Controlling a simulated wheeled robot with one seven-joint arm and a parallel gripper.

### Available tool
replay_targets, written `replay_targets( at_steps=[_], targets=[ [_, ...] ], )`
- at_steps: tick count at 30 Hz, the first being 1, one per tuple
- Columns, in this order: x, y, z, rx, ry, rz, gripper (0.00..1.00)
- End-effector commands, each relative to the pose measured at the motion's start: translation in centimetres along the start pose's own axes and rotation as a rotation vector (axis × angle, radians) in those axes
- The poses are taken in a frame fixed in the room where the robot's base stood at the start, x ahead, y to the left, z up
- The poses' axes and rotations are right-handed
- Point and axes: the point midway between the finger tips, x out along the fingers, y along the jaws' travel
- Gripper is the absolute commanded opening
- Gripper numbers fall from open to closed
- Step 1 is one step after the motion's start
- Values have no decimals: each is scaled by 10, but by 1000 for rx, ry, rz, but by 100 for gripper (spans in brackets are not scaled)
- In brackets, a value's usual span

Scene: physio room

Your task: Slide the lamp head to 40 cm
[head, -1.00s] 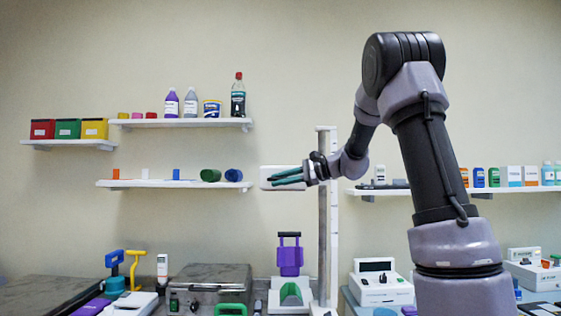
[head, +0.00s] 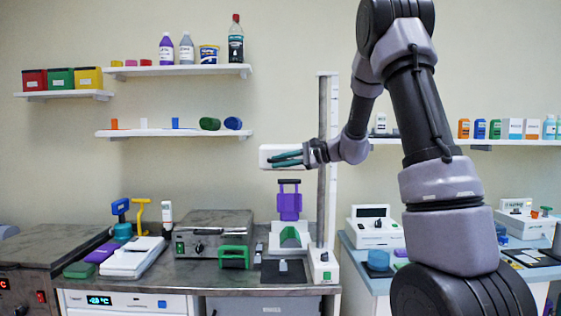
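The lamp head (head: 267,151) is a white rounded box at the left of a tall upright post (head: 322,180), a bit above the post's middle. A pale strip with fine marks runs along the post; I cannot read them. My gripper (head: 276,160) reaches in from the right, past the post. Its two green fingers lie level across the front of the lamp head and hide part of it. A narrow gap shows between the fingers. I cannot tell whether they grip anything. The post stands on a white base (head: 323,266) on the bench.
Below the lamp head stand a purple holder (head: 289,203) and a white-and-green stand (head: 290,238). A grey metal box (head: 205,228) and a green handle (head: 234,257) are to the left. Shelves (head: 175,134) line the wall. My arm covers much of the right side.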

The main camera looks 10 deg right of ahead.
Motion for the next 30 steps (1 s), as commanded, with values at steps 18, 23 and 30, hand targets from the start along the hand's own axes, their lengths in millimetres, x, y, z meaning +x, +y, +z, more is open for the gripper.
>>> replay_targets(
  at_steps=[18,23,30],
  targets=[
    [-26,-1,0,0,2,-2,47],
    [-60,-1,0,1,2,-2,47],
    [-97,0,0,-1,-1,0,47]
  ],
)
